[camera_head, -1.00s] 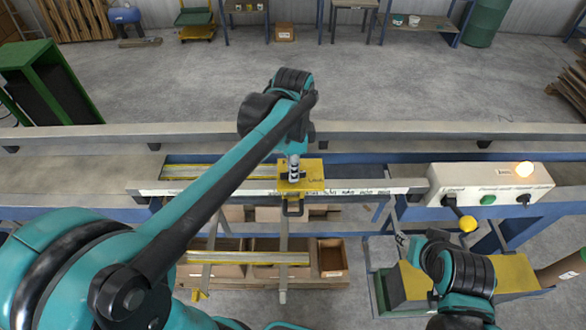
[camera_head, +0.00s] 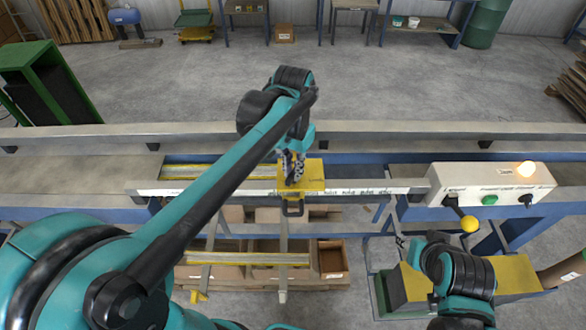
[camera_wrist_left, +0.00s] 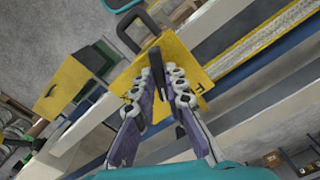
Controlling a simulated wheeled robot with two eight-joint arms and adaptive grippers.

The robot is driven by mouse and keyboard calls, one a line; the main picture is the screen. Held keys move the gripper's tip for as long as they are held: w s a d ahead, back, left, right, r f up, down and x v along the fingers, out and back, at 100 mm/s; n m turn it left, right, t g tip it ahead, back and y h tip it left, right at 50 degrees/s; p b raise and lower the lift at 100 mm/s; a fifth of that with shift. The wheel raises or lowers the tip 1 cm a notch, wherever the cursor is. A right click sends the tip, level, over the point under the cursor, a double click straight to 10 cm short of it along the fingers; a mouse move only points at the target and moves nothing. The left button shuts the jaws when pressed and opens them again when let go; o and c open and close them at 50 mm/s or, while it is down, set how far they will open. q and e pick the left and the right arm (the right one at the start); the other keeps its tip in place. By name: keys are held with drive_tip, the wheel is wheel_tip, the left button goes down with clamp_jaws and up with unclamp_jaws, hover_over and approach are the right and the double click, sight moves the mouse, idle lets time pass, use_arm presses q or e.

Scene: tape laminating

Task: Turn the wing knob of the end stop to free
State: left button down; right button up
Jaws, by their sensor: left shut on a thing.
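The end stop is a yellow plate (camera_head: 316,176) on the pale scale rail at mid-bench, with a black loop handle (camera_head: 293,208) at its front. In the left wrist view the yellow plate (camera_wrist_left: 188,68) carries a black wing knob (camera_wrist_left: 156,57) that stands up between my fingers. My left gripper (camera_head: 290,170), also in the left wrist view (camera_wrist_left: 165,76), is shut on the wing knob from above. In the head view the gripper hides the knob. My right gripper (camera_head: 400,242) shows only in small part at lower right, and its finger state is unclear.
A white control box (camera_head: 490,183) with a green button, black knobs, a yellow-ended lever (camera_head: 469,224) and a lit lamp stands right of the end stop. The marked rail (camera_head: 370,190) runs along the bench front. Cardboard boxes (camera_head: 330,258) sit below.

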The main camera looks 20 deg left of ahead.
use_arm(q)
drive_tip(key=n, duration=0.5)
drive_tip(key=shift+n, duration=0.3)
idle(0.4)
drive_tip(key=c, duration=1.6)
unclamp_jaws()
drive_tip(key=shift+o, duration=0.2)
drive_tip(key=shift+r, duration=0.1)
wheel_tip(320, 180, up, 12)
